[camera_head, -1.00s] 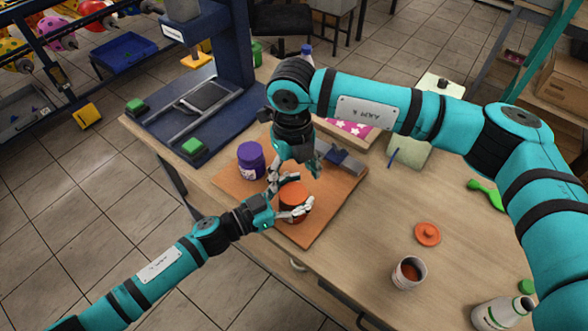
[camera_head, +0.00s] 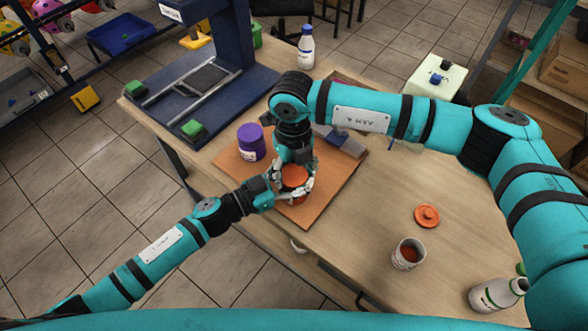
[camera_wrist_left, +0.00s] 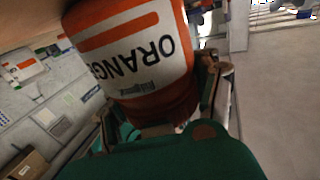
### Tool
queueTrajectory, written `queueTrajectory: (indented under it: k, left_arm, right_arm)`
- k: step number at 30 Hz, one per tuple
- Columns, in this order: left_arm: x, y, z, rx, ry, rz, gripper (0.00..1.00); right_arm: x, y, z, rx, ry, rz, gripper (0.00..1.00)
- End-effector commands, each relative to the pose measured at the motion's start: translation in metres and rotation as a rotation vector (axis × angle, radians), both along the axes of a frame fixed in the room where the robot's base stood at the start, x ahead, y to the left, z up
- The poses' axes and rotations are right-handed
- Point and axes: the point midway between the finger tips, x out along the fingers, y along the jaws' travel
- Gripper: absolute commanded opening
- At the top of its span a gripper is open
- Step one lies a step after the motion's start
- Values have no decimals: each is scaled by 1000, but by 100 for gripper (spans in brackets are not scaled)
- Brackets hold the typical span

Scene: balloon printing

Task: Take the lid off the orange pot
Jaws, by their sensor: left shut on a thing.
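The orange pot (camera_head: 298,196) stands on the brown board with its orange lid (camera_head: 295,177) on top. In the left wrist view the pot (camera_wrist_left: 140,60) shows a white label with orange bands and the word ORANGE. My left gripper (camera_head: 290,194) is shut on the side of the pot; its fingers show on both sides of it in the left wrist view (camera_wrist_left: 165,105). My right gripper (camera_head: 299,170) points down from above, right at the lid. Its fingers overlap the left gripper's, so their closure and contact with the lid are unclear.
A purple pot (camera_head: 251,142) stands close by on the board (camera_head: 312,212). A loose orange lid (camera_head: 427,216), an open cup with orange-brown contents (camera_head: 408,253) and a white bottle (camera_head: 497,294) are at the right. A blue press (camera_head: 222,60) stands at the back left.

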Motion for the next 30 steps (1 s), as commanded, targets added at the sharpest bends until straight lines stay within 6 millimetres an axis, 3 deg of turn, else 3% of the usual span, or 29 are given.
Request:
queueTrajectory:
  k: [5, 14, 22, 23, 28, 30]
  left_arm:
    - [-1, 1, -2, 2, 4, 1, 0]
    - [-1, 0, -3, 3, 3, -2, 0]
    - [-4, -2, -3, 3, 2, -10, 0]
    - [-4, -2, -3, 3, 2, -10, 0]
    - [-5, -3, -3, 1, 2, -12, 0]
    - [-5, -3, -3, 1, 3, -12, 0]
  right_arm:
    - [1, -2, 0, -3, -2, -2, 21]
    - [3, -3, 1, 3, -2, 253, 22]
    - [4, -3, 1, 2, -5, 275, 22]
    - [4, -3, 1, 4, -6, 275, 61]
    - [4, -2, 1, 6, -7, 273, 83]
    - [4, -1, 1, 7, -7, 273, 83]
